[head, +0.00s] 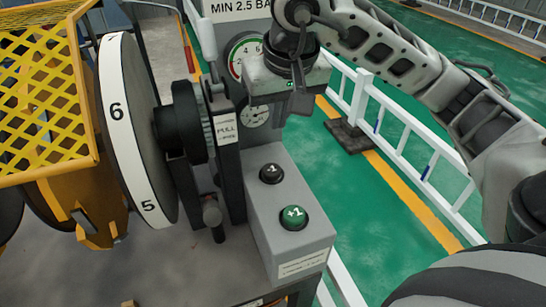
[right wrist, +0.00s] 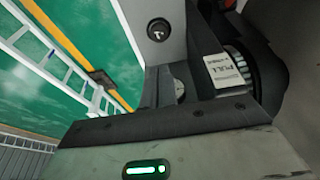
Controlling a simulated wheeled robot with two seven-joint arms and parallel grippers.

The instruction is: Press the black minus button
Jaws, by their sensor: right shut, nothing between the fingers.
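The black minus button (head: 271,173), marked -1, sits on the sloped top of a grey control box (head: 262,222). The green button (head: 293,217), marked +1, is nearer me on the same box. My right gripper (head: 299,103) is shut and empty. It hangs above and behind the black button, apart from it, in front of the gauges. In the right wrist view the black button (right wrist: 158,30) shows at the top, beyond the dark edge of my gripper. My left gripper is not in view.
A white numbered wheel (head: 117,110) with a black hub stands left of the box. A PULL-labelled block (head: 226,130) and a round gauge (head: 256,116) stand behind the buttons. A yellow mesh guard (head: 45,90) is at far left. White railings (head: 400,140) run along the green floor at right.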

